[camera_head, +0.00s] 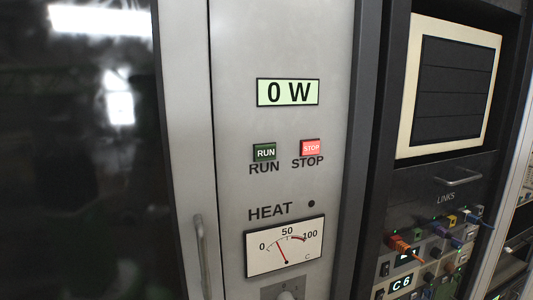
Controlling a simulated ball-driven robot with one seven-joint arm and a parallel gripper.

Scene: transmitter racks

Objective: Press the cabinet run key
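The green RUN key (265,152) sits on the light grey cabinet panel (232,105), with the word RUN printed below it. Just right of it is the STOP key (311,147), which looks pale red and lit. Above both, a display (288,92) reads 0 W. My gripper is not in view, and nothing covers the RUN key.
Below the keys is a HEAT meter (284,247) with a small dark dot above it. A vertical handle (202,257) stands at the panel's left, beside a dark glossy door (80,160). At right, a LINKS rack (440,200) carries coloured plugs and a handle.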

